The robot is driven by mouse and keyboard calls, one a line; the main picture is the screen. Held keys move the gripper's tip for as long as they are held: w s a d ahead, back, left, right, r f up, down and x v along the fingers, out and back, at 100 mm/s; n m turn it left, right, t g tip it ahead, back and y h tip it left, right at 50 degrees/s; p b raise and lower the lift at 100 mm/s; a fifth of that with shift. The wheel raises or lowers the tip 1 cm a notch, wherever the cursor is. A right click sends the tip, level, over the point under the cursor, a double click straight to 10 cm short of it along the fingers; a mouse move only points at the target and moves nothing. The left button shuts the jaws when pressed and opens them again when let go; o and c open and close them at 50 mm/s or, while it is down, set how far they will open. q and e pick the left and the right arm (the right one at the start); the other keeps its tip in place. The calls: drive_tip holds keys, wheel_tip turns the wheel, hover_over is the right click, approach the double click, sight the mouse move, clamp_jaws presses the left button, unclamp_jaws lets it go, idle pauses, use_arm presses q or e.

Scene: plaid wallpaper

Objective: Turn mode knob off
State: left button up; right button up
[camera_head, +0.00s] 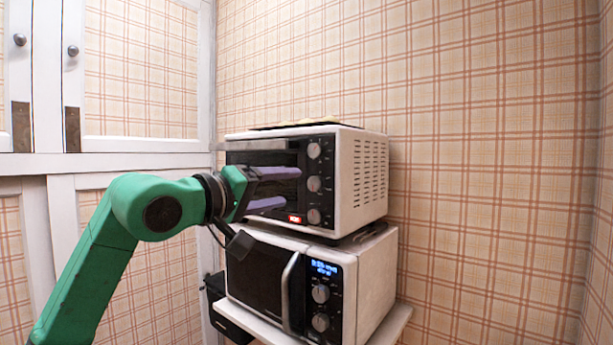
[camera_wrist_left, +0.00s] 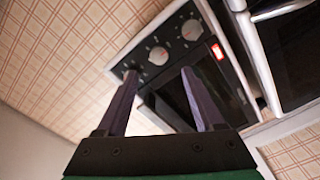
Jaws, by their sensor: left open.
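A white toaster oven (camera_head: 362,185) with a black front has a column of knobs: a top knob (camera_head: 314,150), a middle knob (camera_head: 314,184) and a bottom knob (camera_head: 314,216). Their markings are too small to read, so I cannot tell which is the mode knob. My left gripper (camera_head: 292,188) is open and empty, its purple fingers in front of the oven door, pointing toward the knob column. In the left wrist view, the middle knob (camera_wrist_left: 158,55) lies just beyond the gap between the fingertips (camera_wrist_left: 160,74). The bottom knob (camera_wrist_left: 191,30) is clear; the top one is partly behind a fingertip.
A microwave (camera_head: 372,280) with a lit blue display and two knobs stands below the oven on a white shelf (camera_head: 395,325). A flat tray (camera_head: 295,124) lies on the oven. White cabinets (camera_head: 140,145) stand at left. Space right of the appliances is free up to the plaid wall.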

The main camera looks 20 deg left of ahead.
sight(312, 183)
use_arm(q)
drive_tip(key=p+x, duration=0.2)
drive_tip(key=x, duration=0.5)
drive_tip(key=shift+r, duration=0.15)
drive_tip(key=shift+w+d, duration=0.1)
drive_tip(key=shift+w, duration=0.1)
drive_tip(key=shift+s, duration=0.1)
clamp_jaws()
